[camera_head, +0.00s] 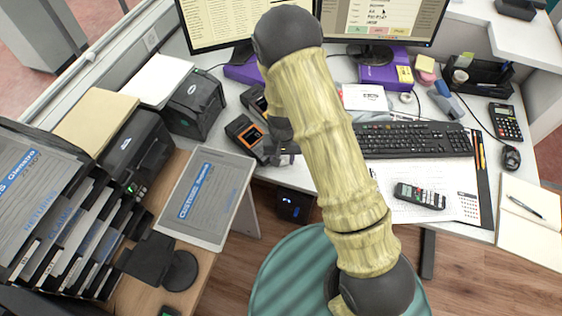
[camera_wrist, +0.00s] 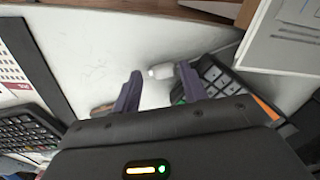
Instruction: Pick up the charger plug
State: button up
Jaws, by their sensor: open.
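A small white block with a narrower end, which looks like the charger plug (camera_wrist: 161,72), lies on the white desk in the wrist view. My gripper (camera_wrist: 160,78) is open, with its two dark fingers on either side of the plug in the picture. I cannot tell whether they touch it or how far above the desk they are. In the head view my gripper (camera_head: 286,150) is partly hidden by my arm, beside the card terminals. The plug cannot be made out there.
A card terminal with a keypad (camera_wrist: 213,75) is close to the right finger. In the head view an orange-edged terminal (camera_head: 246,132) stands left of my gripper. A keyboard (camera_head: 415,140), handset (camera_head: 420,196) and papers lie to the right.

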jog(key=shift+f, duration=0.6)
jog(key=shift+c, duration=0.2)
jog(key=c, duration=0.5)
